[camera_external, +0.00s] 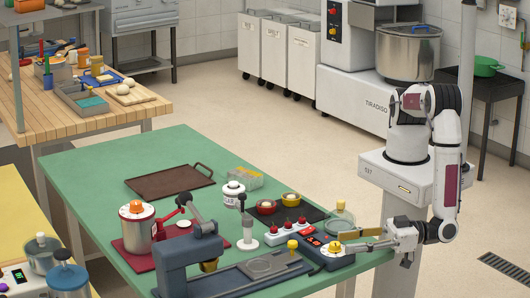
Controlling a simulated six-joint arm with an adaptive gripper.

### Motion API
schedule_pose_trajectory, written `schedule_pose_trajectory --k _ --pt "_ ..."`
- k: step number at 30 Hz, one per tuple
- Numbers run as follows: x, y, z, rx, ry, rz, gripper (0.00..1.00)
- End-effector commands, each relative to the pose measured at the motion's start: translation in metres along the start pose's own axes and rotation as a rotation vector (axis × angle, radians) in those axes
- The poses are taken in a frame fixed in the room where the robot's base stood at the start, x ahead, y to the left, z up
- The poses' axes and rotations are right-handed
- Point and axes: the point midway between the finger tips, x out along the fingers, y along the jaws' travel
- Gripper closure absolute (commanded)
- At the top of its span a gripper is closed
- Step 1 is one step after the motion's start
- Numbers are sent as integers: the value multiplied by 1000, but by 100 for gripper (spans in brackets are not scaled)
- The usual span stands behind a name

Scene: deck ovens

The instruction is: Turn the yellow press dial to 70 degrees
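The yellow press dial (335,247) appears to be the small yellow knob on top of a dark blue box with a lit red display (313,241), near the right end of the green table. My gripper (353,240) reaches in from the right, low over the table edge. Its two tan fingers look apart, with a gap between them and nothing seen held. The fingertips are close to the right side of the dial; I cannot tell whether they touch it. The dial's angle and the display's digits are too small to read.
A second yellow knob (292,244) stands just left of the box. A row of red-topped switches (286,232), a glass jar (341,218) and a blue-grey press (188,255) stand close by. The green table (110,170) is clear at its back left.

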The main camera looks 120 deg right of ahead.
Motion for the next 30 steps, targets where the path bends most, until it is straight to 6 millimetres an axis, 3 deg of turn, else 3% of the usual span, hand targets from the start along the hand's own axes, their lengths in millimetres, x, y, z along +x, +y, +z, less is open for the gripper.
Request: schedule_pose_trajectory --k 12,24,25,29,30 --pt "42 0 0 0 0 1 61" --pt "47 0 0 -1 0 0 61" --pt "47 0 0 -1 0 0 64" --pt "47 0 0 -1 0 0 98" --pt "47 0 0 -1 0 0 100"
